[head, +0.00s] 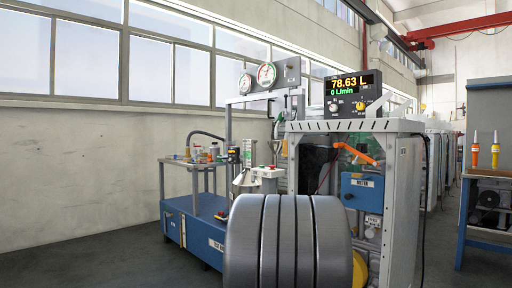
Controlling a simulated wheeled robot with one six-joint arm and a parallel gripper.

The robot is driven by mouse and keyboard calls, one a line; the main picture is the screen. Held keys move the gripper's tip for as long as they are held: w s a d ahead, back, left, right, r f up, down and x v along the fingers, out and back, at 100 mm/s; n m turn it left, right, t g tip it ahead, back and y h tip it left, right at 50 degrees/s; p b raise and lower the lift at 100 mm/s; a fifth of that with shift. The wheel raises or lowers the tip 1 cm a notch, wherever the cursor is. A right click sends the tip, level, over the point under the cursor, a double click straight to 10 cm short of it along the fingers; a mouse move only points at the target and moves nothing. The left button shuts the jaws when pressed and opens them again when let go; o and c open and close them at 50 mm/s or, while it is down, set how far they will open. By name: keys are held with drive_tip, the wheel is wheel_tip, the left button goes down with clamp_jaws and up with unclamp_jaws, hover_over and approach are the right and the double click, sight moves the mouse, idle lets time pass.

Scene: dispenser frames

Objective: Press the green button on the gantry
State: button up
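The gantry (228,125) is a grey upright frame with two round dial gauges at its top, behind and left of the dispenser cabinet. A small pale box (268,172) sits at about its mid height, with a tiny green spot on its top. That spot may be the green button, but it is too small to tell. My gripper is not in view. A large grey ribbed shape fills the lower middle, and I cannot tell surely whether it is part of my arm. It hides the cabinet's lower left.
A dispenser cabinet (402,200) carries a display (352,95) reading 78.63 L and 0 L/min. A blue meter box (362,190) is on its front. A side table (190,164) holds small items above a blue base (190,235). Open floor (90,262) lies at left.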

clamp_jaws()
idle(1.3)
